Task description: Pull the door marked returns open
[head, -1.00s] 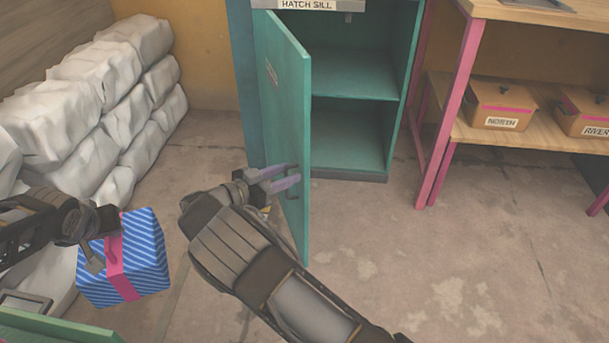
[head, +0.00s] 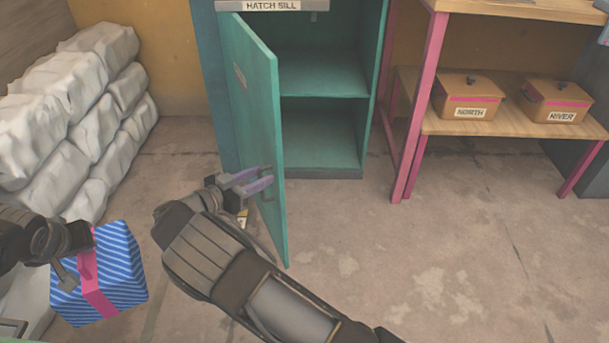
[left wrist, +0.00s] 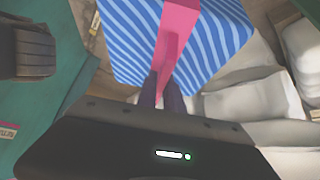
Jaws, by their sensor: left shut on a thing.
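A teal door (head: 255,120) stands open on the left side of a teal cabinet (head: 325,135) under the hatch sill. Its small label is too blurred to read, so I cannot confirm it says returns. My right gripper (head: 258,182) is at the door's dark handle (head: 267,186), fingers visibly apart; whether they touch the handle is unclear. My left gripper (left wrist: 163,88) is shut on the pink ribbon of a blue striped gift box (left wrist: 205,35). The box also shows in the head view (head: 125,275), at lower left.
White wrapped bundles (head: 70,110) are stacked at left. A pink-legged shelf (head: 500,125) with two boxes marked North (head: 468,98) and River (head: 556,100) stands at right. The floor at centre right is clear.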

